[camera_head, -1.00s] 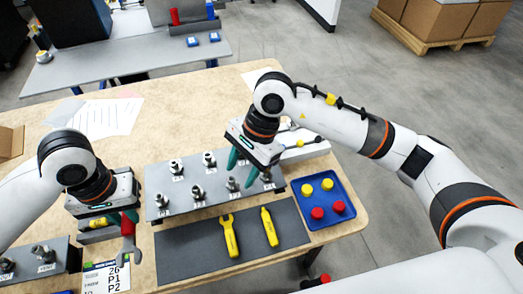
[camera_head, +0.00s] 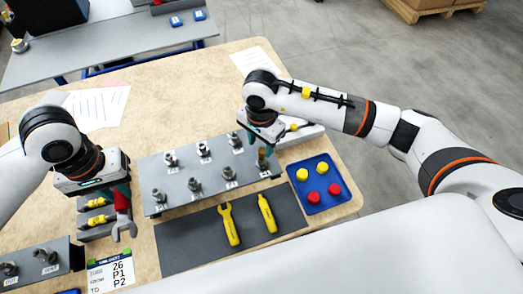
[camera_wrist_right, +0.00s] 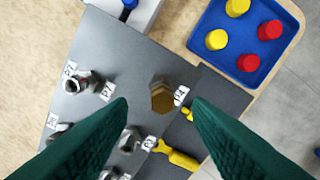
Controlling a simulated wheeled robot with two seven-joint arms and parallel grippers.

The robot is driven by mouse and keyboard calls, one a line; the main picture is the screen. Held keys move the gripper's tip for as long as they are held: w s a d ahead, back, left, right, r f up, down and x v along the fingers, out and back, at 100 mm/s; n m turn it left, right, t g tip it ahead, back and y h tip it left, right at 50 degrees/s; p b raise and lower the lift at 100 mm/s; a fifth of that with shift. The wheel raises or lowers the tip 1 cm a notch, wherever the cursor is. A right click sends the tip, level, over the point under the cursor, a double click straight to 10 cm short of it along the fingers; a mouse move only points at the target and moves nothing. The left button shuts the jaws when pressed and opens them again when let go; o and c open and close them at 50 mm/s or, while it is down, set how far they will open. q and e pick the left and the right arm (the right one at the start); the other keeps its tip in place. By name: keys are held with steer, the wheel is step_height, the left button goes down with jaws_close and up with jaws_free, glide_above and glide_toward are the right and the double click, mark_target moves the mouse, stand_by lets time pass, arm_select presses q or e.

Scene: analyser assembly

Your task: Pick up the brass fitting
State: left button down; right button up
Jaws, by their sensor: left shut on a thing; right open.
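The brass fitting (camera_wrist_right: 162,95), with a hexagonal top, stands upright on the grey plate (camera_wrist_right: 130,40), beside a label whose text I cannot read for certain. In the head view the brass fitting (camera_head: 262,158) is at the plate's right end, partly covered by my right gripper (camera_head: 264,148). My right gripper is open above it; in the wrist view its green fingers (camera_wrist_right: 160,103) lie on either side of the fitting, and I cannot tell their height over it. My left gripper (camera_head: 112,190) is shut on a red-handled wrench (camera_head: 123,212), at the left of the plate.
Several grey metal fittings (camera_head: 195,186) stand on the plate. A blue tray (camera_head: 327,204) with yellow and red caps is right of it. A dark mat (camera_head: 185,245) in front holds a yellow wrench (camera_head: 229,224) and a yellow tool (camera_head: 267,213). Bare table lies behind the plate.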

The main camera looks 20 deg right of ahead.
mark_target(261, 151)
arm_select(q)
step_height(261, 151, up, 2)
steer(key=shift+r+p, duration=0.15)
steer(key=shift+p, duration=0.65)
arm_select(e)
step_height(261, 151, down, 4)
steer(key=shift+s+r, duration=0.15)
steer(key=shift+r, duration=0.05)
steer(key=shift+f, duration=0.35)
steer(key=shift+c, duration=0.5)
jaws_close()
